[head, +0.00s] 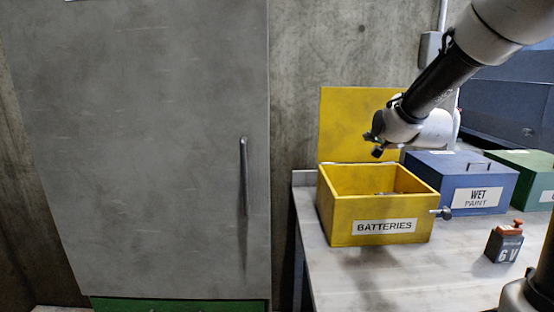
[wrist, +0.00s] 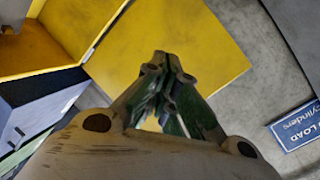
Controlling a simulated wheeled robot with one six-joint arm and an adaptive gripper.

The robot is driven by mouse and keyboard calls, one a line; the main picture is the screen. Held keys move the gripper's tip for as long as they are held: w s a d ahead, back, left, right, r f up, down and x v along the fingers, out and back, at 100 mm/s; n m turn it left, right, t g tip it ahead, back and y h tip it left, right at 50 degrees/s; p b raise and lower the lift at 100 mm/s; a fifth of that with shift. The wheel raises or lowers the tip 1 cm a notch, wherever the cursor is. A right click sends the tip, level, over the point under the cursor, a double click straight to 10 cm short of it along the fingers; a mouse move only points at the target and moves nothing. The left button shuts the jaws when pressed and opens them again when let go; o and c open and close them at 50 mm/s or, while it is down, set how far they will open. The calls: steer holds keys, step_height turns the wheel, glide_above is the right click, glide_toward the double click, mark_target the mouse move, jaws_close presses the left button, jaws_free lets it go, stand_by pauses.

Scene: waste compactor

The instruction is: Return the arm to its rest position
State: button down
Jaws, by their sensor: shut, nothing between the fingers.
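My gripper (wrist: 165,65) shows in the wrist view with its green-and-grey fingers closed together and nothing between them. The raised yellow lid (wrist: 185,45) lies behind the fingers in that view. In the head view my arm reaches in from the top right, and its pale wrist is above the open yellow batteries box (head: 372,240), in front of the lid (head: 345,120). The fingers cannot be made out clearly in the head view. The yellow box also shows at the upper left of the wrist view (wrist: 40,48).
A blue wet paint box (head: 450,185) and a green box (head: 532,168) stand right of the yellow box. A dark 6 V battery (head: 504,245) stands on the grey table (head: 400,285). A tall grey cabinet (head: 140,150) is at left. A blue sign (wrist: 297,126) is on the wall.

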steer(key=s+d+f+n+g, duration=0.1)
steer(key=s+f+n+g, duration=0.35)
steer(key=s, duration=0.35)
steer(key=s+f+n+g, duration=0.3)
steer(key=s+f+n, duration=0.15)
steer(key=s, duration=0.35)
steer(key=s+d+r+n+g, duration=0.1)
steer(key=s+d, duration=0.1)
steer(key=s, duration=0.8)
steer(key=s+d+r+n+g, duration=0.1)
steer(key=s+d+r+g, duration=0.1)
steer(key=s, duration=0.8)
steer(key=shift+s+n+h, duration=0.25)
steer(key=shift+n+h, duration=0.05)
steer(key=shift+h, duration=0.1)
